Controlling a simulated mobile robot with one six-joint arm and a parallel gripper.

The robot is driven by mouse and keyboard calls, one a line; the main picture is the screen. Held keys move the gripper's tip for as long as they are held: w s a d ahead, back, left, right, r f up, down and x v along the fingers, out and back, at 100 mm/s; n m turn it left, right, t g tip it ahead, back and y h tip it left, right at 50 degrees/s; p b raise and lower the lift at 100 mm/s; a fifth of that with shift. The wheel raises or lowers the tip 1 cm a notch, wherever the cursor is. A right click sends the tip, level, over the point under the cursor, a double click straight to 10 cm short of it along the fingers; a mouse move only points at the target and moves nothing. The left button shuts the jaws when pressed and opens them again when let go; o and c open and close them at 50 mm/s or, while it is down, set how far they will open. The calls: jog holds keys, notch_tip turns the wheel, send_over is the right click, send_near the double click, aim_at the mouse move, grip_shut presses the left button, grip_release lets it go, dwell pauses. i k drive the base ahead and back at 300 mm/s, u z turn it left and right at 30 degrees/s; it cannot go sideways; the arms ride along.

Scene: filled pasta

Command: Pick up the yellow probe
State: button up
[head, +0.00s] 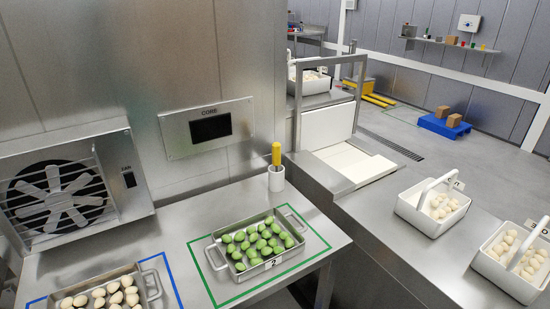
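The yellow probe (276,153) stands upright in a white cup (276,178) at the back right of the steel table. Its yellow handle sticks up above the cup's rim, and its lower part is hidden inside. My gripper does not show in the head view.
A steel tray (217,261) of green pasta sits inside a green outline in front of the cup. Another tray (158,289) of pale pasta stands front left. A fan unit (133,172) and a CORE display panel (210,127) are behind. White baskets (408,212) stand on the right counter.

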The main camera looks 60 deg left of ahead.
aim_at(276, 147)
jog(key=z, duration=0.05)
jog(key=i, duration=0.15)
jog(key=u, duration=1.9)
jog(key=i, duration=0.5)
jog(key=u, duration=0.5)
